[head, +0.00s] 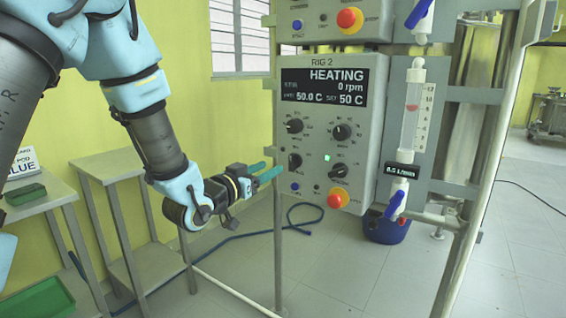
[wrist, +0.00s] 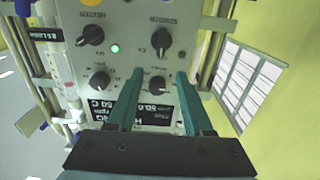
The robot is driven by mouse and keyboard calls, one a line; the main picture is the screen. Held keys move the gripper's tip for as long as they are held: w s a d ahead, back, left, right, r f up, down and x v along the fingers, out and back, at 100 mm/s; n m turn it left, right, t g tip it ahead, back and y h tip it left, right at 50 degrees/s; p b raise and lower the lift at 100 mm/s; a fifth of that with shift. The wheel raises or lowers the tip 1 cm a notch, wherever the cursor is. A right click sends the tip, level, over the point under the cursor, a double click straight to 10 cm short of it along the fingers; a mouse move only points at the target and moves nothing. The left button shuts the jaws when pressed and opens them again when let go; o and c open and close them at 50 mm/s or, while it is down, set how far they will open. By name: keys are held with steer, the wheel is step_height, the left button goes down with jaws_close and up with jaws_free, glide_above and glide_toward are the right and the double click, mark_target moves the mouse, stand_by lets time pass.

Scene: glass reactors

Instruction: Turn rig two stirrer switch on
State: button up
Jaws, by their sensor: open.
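The rig 2 control panel (head: 318,95) reads HEATING, 0 rpm and 50.0 C. It carries several black knobs; their labels are too small to read, so I cannot tell for certain which is the stirrer switch. The lower-left knob (head: 294,160) also shows in the wrist view (wrist: 161,41), upside down. The upper-left knob (head: 294,126) shows there too (wrist: 156,84), lying between my fingers in the picture. A green light (head: 327,158) glows beside the lower knobs. My gripper (head: 271,173) is open and empty, left of the panel, its teal fingers pointing toward it, apparently not touching.
A flow meter (head: 413,105) with blue-handled valves stands to the right. The metal frame post (head: 278,245) runs below the gripper. Side tables (head: 150,262) stand at left.

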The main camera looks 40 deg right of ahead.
mark_target(290, 157)
steer(key=p+x, duration=0.1)
steer(key=x, duration=0.9)
steer(key=shift+p, duration=0.4)
jaws_close()
